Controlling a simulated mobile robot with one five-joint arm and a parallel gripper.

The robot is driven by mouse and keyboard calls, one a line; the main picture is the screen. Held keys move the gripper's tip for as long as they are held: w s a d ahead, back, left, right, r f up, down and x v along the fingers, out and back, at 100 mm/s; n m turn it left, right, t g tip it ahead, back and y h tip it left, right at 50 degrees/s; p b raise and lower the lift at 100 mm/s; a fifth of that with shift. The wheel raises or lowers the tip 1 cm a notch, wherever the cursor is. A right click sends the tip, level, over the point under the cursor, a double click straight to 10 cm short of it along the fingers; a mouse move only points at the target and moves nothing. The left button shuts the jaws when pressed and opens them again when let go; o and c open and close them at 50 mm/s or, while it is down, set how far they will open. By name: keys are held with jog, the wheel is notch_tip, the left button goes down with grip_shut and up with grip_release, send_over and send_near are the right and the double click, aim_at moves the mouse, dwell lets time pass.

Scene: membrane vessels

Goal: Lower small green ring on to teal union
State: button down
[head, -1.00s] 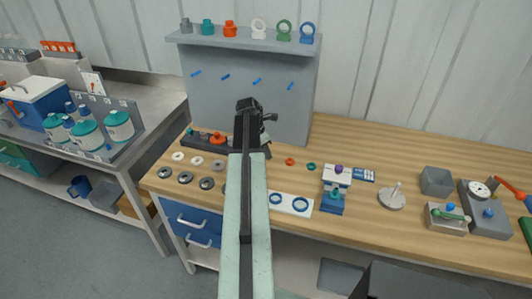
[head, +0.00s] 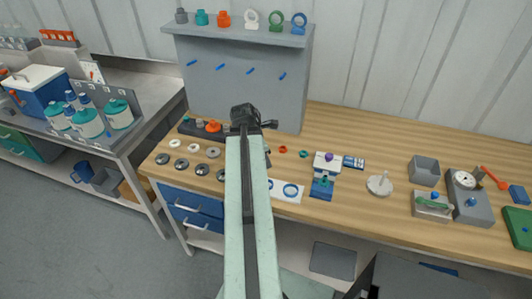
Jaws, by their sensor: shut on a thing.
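My arm reaches up the middle of the head view, and my gripper (head: 267,154) is mostly hidden behind it, with only a dark part showing at its right edge. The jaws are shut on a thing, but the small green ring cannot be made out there. A small teal-green fitting, which looks like the teal union (head: 323,181), stands on a blue block (head: 321,191) on the bench, right of my arm. My gripper is apart from it, to its left. A small green-teal ring (head: 303,154) lies on the wood behind the block, beside an orange ring (head: 283,149).
A white plate with blue rings (head: 291,190) lies between my arm and the blue block. A white unit with a purple knob (head: 328,160) stands right behind the block. Dark discs (head: 181,163) lie left. A grey board with a shelf (head: 240,34) rises behind. Bare wood shows right of centre.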

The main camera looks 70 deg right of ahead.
jog(key=p+v, duration=0.4)
jog(key=shift+s+d+r, duration=0.1)
jog(key=shift+s+d, duration=0.2)
jog(key=shift+s, duration=0.05)
jog(key=shift+s, duration=0.1)
